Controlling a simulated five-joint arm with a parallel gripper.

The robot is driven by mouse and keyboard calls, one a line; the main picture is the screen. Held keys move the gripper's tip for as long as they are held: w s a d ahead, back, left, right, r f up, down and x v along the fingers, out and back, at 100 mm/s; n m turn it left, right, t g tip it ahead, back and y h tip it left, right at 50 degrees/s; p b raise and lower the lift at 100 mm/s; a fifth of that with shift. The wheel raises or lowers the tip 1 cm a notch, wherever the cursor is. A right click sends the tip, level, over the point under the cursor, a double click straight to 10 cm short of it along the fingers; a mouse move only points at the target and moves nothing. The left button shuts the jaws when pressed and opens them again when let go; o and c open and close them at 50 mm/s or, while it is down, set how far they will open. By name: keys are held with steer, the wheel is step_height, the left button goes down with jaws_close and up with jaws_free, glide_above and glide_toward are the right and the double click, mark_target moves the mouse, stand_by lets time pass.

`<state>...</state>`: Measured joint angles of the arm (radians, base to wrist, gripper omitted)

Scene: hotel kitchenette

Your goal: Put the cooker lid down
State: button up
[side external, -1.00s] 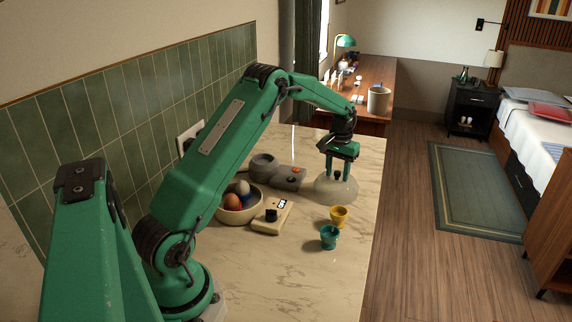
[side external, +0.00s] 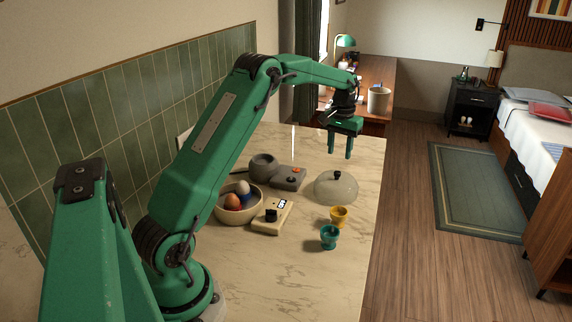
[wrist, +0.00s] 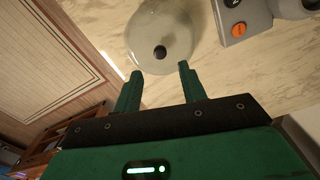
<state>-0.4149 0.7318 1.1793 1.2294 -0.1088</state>
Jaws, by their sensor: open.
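The cooker lid (side external: 336,188) is a clear, pale dome with a black knob (side external: 337,174) on top. It rests upright on the marble counter, right of the grey cooker (side external: 287,178). In the wrist view the lid (wrist: 176,30) lies beyond my fingertips, apart from them. My gripper (side external: 340,157) is green, open and empty, and is raised above and behind the lid. In the wrist view its two fingers (wrist: 160,80) stand apart with nothing between them. The cooker's round grey base (side external: 263,165) and its orange button (wrist: 238,28) also show.
A bowl with eggs (side external: 238,212), a cream timer (side external: 271,216), a yellow egg cup (side external: 339,217) and a teal egg cup (side external: 329,238) stand on the counter (side external: 300,275). The counter's right edge is close to the lid. The front counter is clear.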

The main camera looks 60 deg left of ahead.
step_height(320, 180, up, 4)
steer(key=shift+r, duration=0.2)
steer(key=shift+r, duration=0.1)
stand_by(0.6)
steer(key=s+d+r+m+t, duration=0.3)
steer(key=s+d+r, duration=0.8)
steer(key=s+d, duration=0.3)
steer(key=s+d+f+m+t, duration=0.1)
steer(key=s+d, duration=0.3)
steer(key=s, duration=0.4)
steer(key=s+d+f+m+t, duration=0.1)
steer(key=s+d+f+m, duration=0.1)
steer(key=s+d, duration=0.3)
steer(key=s+f, duration=0.1)
steer(key=s, duration=0.2)
steer(key=shift+s+d+f+t, duration=0.15)
steer(key=shift+s+t, duration=0.15)
